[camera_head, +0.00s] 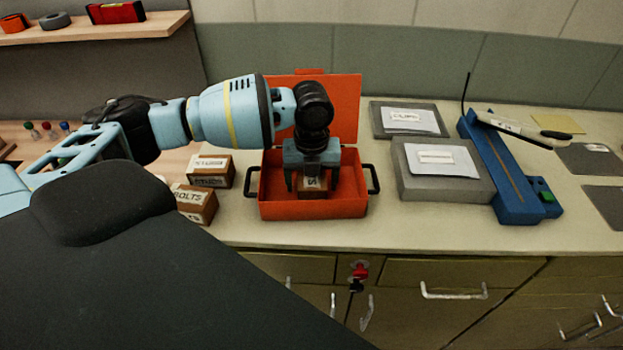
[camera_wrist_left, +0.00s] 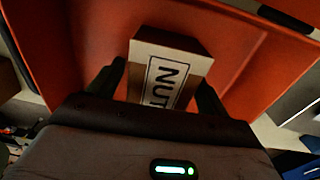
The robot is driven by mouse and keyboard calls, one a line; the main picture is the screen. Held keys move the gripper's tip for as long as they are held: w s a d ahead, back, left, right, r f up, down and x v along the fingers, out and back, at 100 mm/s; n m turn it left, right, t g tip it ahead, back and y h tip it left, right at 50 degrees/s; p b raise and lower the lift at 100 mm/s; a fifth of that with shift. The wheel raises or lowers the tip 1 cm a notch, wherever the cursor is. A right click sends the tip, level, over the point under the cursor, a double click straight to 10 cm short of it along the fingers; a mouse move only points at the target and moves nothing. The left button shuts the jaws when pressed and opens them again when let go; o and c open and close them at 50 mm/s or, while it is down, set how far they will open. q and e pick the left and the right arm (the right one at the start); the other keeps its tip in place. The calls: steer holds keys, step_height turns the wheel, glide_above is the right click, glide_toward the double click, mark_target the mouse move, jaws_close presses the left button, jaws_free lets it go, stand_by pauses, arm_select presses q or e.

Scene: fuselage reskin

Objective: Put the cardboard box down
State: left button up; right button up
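My left gripper (camera_head: 313,187) points straight down into the open orange-red toolbox (camera_head: 281,206). It is shut on a small cardboard box (camera_head: 313,184), with one finger on each side. The box is low inside the toolbox; I cannot tell if it touches the floor. In the left wrist view the cardboard box (camera_wrist_left: 168,72) shows a white label reading "NUT", cut off by my left gripper (camera_wrist_left: 162,78). The toolbox wall (camera_wrist_left: 262,70) surrounds it there. My right gripper is not in view.
Left of the toolbox are cardboard boxes, one labelled "BOLTS" (camera_head: 194,203) and another behind it (camera_head: 211,170). To the right stand grey cases (camera_head: 440,180) and a blue tool (camera_head: 507,175). The worktop's front strip is clear. A shelf (camera_head: 95,29) hangs upper left.

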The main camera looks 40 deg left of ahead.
arm_select(q)
step_height(320, 180, up, 12)
steer(key=shift+f, duration=0.1)
steer(key=shift+r, duration=0.25)
stand_by(0.5)
steer(key=shift+a, duration=0.1)
